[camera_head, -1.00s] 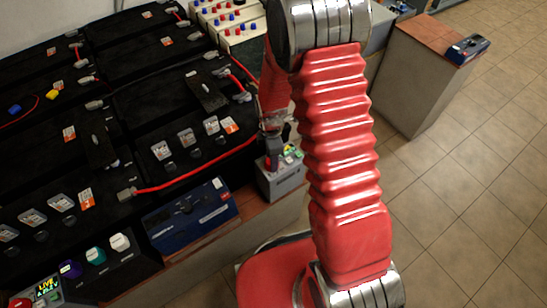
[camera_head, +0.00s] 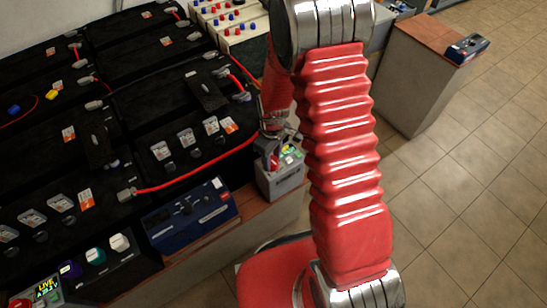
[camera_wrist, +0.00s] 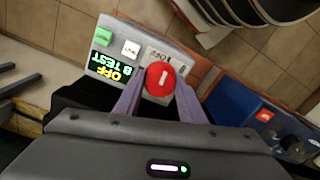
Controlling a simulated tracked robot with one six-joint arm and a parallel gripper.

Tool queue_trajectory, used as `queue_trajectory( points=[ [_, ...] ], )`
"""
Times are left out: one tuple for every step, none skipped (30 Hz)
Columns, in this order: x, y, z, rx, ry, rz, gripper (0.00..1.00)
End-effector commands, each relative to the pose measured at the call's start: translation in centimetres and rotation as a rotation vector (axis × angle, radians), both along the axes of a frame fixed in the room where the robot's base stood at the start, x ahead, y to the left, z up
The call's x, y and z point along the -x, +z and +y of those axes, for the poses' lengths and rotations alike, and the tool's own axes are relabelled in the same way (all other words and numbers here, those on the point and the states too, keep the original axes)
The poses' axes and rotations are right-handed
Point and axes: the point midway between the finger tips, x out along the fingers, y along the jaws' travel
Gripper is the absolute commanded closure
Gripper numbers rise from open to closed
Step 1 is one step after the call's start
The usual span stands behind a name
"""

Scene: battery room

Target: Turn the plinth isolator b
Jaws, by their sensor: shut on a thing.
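The plinth isolator b is a small grey box (camera_head: 281,181) on the wooden ledge, left of my arm in the head view. In the wrist view its sloped face (camera_wrist: 151,40) carries a green button, a white label and a display (camera_wrist: 111,67) reading "OFF" and "B TEST", upside down. Its round red knob (camera_wrist: 160,79) has a white bar running nearly along the picture's vertical. My gripper (camera_wrist: 160,89) has its two grey fingers on either side of the knob, shut on it. In the head view my wrist partly hides the knob.
Black batteries with red cables (camera_head: 195,180) fill the left. A blue box (camera_head: 190,213) stands left of the isolator. A similar unit with a "LIVE" display (camera_head: 47,287) is at the lower left. A plinth (camera_head: 408,80) stands at the right; tiled floor there is clear.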

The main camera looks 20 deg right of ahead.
Motion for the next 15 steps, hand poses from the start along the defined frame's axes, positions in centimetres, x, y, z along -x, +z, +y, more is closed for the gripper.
queue_trajectory(
  points=[
    [-0.72, 0.29, 0.01, 0.000, -0.026, -0.018, 0.86],
    [-0.72, 0.29, 0.01, 0.000, -0.043, -0.018, 0.86],
    [-0.72, 0.29, 0.01, -0.001, -0.062, -0.018, 0.86],
    [-0.72, 0.29, 0.01, -0.001, -0.075, -0.018, 0.86],
    [-0.72, 0.29, 0.01, 0.000, -0.086, -0.018, 0.86],
    [-0.72, 0.29, 0.01, -0.001, -0.100, -0.018, 0.86],
    [-0.72, 0.29, 0.01, 0.000, -0.109, -0.018, 0.86],
    [-0.72, 0.29, 0.01, 0.000, -0.116, -0.018, 0.86],
    [-0.72, 0.29, 0.01, -0.001, -0.125, -0.018, 0.86],
    [-0.72, 0.30, 0.01, -0.001, -0.129, -0.018, 0.86],
    [-0.72, 0.30, 0.01, -0.001, -0.133, -0.018, 0.86],
    [-0.71, 0.30, 0.00, 0.000, -0.137, -0.018, 0.86],
    [-0.71, 0.30, 0.00, 0.000, -0.139, -0.018, 0.86],
    [-0.71, 0.30, -0.01, 0.000, -0.140, -0.018, 0.86],
    [-0.71, 0.30, -0.01, 0.000, -0.141, -0.018, 0.86]
  ],
)
